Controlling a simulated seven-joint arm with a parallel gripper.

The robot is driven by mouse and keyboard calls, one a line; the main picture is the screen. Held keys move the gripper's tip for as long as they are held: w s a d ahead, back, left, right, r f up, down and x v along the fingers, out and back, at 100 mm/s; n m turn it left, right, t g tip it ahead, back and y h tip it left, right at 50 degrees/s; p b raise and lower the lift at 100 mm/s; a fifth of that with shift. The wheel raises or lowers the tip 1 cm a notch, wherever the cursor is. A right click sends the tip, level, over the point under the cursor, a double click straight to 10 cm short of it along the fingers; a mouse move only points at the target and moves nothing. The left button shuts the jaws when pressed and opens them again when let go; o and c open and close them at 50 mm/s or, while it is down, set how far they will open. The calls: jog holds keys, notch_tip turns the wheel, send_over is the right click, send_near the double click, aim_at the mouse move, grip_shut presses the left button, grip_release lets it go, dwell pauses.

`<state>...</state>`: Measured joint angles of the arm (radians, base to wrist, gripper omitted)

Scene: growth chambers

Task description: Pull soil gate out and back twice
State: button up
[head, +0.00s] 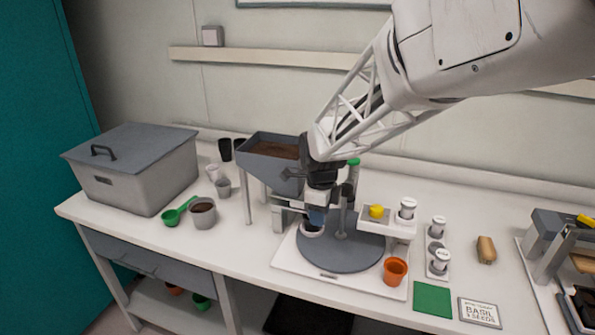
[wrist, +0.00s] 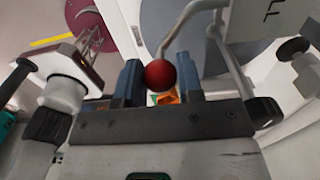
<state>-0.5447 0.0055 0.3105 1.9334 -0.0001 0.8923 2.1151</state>
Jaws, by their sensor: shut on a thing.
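The soil hopper (head: 268,163), a grey bin with brown soil in it, stands on legs at the back of the bench. My gripper (head: 316,216) is just right of it and low, above the grey turntable (head: 350,258). In the wrist view, a round red knob (wrist: 160,75) sits between the two blue fingers of my gripper (wrist: 160,80), which are shut on it. The knob is hidden in the head view. The gate plate itself cannot be made out, so I cannot tell how far out it is.
A pale cup (head: 312,229) stands under my gripper at the turntable's left edge. An orange pot (head: 396,270) stands at its right front. White-capped jars (head: 439,260) stand right.

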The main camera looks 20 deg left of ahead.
jog(key=shift+a, duration=0.1)
jog(key=a, duration=0.5)
dwell(0.7)
jog(key=shift+d, duration=2.6)
jog(key=shift+a, duration=2.6)
jog(key=o, duration=0.6)
